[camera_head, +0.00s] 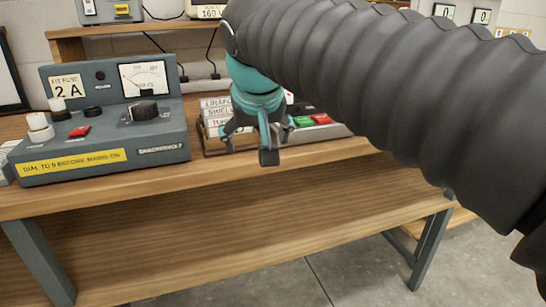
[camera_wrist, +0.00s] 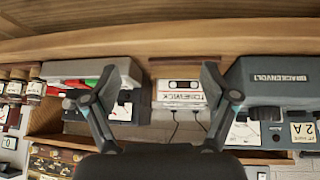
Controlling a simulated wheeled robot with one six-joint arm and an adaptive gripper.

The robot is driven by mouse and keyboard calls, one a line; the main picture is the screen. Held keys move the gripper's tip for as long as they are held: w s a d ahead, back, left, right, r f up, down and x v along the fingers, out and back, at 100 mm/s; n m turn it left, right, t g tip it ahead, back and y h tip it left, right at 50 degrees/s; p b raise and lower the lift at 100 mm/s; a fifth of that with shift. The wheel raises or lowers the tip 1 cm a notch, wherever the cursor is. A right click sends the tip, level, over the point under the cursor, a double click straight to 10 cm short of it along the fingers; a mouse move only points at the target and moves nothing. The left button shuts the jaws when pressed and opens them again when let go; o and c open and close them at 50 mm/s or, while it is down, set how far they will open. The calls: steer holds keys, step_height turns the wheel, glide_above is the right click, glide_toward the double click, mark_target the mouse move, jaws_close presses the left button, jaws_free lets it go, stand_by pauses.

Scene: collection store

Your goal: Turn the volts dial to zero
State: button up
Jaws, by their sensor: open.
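The grey instrument box (camera_head: 100,150) stands on the left of the wooden bench in the head view, with a yellow label reading "DIAL TO 0 BEFORE MAINS ON". The black volts dial (camera_head: 145,110) sits on its sloping top, below a white meter (camera_head: 144,79); I cannot read the dial's setting. My gripper (camera_head: 252,145) is open and empty, to the right of the box and apart from the dial, in front of a tray of labelled cases.
A red button (camera_head: 79,131), white-capped posts (camera_head: 39,127) and a "2 A" fuse card (camera_head: 67,87) are on the box. The tray (camera_head: 215,148) of cases stands close to its right. Green and red pieces (camera_head: 312,120) lie beyond my gripper. The bench front edge is clear.

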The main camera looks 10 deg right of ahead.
steer(key=shift+s+d+f, duration=0.6)
steer(key=shift+d+f, duration=0.25)
steer(key=shift+s+d+f, duration=0.6)
steer(key=shift+d+f, duration=0.2)
steer(key=shift+d, duration=0.05)
steer(key=s+d+f, duration=0.4)
steer(key=s+f, duration=0.3)
steer(key=f, duration=0.2)
steer(key=s+d+f+m+g, duration=0.1)
steer(key=s+d+f, duration=0.4)
steer(key=f, duration=0.4)
steer(key=shift+s+d, duration=0.3)
steer(key=shift+s, duration=0.55)
